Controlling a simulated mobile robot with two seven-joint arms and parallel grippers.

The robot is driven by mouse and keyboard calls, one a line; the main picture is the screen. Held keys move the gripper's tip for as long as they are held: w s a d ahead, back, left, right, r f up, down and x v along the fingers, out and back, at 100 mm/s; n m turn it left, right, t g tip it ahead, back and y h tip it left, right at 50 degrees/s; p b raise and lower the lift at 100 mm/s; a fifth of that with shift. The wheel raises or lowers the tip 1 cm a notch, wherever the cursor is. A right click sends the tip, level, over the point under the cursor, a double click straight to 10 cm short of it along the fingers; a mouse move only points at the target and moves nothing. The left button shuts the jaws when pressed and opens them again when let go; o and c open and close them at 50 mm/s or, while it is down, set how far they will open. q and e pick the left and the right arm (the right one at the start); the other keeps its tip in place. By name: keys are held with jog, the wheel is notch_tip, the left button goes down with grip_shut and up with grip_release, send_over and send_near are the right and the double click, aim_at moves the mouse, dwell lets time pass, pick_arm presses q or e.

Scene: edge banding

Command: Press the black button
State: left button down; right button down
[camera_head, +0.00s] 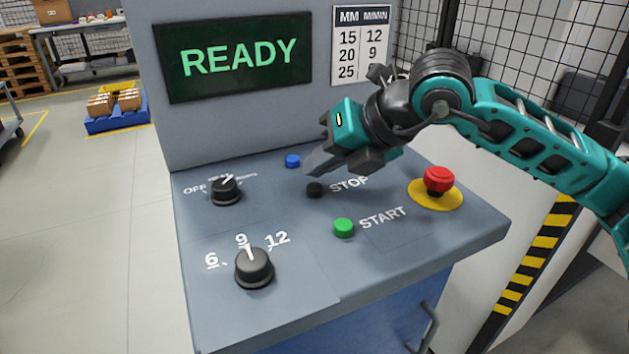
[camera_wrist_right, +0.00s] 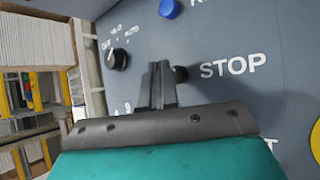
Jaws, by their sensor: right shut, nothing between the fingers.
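The black button (camera_head: 315,189) sits on the sloped grey panel, left of the word STOP. In the right wrist view the black button (camera_wrist_right: 181,74) shows just right of my fingertips, partly hidden by them. My right gripper (camera_head: 308,169) is shut and empty. In the head view its fingertips are just above the black button; I cannot tell whether they touch it. In the right wrist view the closed fingers (camera_wrist_right: 158,68) point at the panel beside the button. My left gripper is in neither view.
Nearby on the panel (camera_head: 300,270) are a blue button (camera_head: 292,161), a green START button (camera_head: 344,227), a red mushroom button (camera_head: 438,180) on a yellow disc, and two black knobs (camera_head: 226,191) (camera_head: 254,268). A screen (camera_head: 238,57) behind reads READY.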

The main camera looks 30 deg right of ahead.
aim_at(321, 188)
jog(key=shift+r+p, duration=1.75)
jog(key=shift+r, duration=0.8)
jog(key=shift+f, duration=0.1)
